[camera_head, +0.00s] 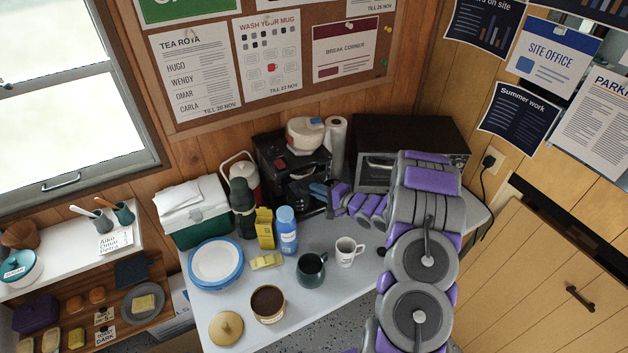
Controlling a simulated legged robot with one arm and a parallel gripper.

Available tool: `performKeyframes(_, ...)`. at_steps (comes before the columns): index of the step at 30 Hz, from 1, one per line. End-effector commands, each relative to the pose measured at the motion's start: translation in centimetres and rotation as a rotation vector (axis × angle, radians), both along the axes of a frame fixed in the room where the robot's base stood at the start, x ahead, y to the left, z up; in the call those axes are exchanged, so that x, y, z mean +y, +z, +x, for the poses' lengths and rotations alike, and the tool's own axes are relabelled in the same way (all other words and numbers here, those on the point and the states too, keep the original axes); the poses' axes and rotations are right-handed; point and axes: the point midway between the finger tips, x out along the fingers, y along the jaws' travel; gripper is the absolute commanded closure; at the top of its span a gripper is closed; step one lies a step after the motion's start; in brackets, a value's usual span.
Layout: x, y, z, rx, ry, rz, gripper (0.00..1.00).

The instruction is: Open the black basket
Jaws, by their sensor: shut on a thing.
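A black box-shaped appliance (278,152) stands at the back of the white counter. Its front lower part, which looks like the black basket (296,194), faces the front right. My arm comes in from the lower right, and my gripper (318,189), with blue fingers, is at the front of this basket. The gripper is shut, it seems on the basket's handle; the handle is mostly hidden by the fingers. I cannot tell how far the basket stands out from the appliance.
A toaster oven (410,140) stands close behind my arm. A blue bottle (286,232), yellow carton (265,228), dark green flask (243,205), dark mug (311,270) and white mug (347,251) stand in front.

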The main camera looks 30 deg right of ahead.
Motion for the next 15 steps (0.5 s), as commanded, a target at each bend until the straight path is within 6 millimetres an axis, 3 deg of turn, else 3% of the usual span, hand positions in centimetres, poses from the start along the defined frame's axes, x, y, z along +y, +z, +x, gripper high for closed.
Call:
performKeyframes(9, -0.2, -0.2, -7.4, 0.014, -0.004, 0.006, 1.00)
performKeyframes(15, -0.2, -0.2, -9.6, 0.007, 0.000, 0.004, 1.00)
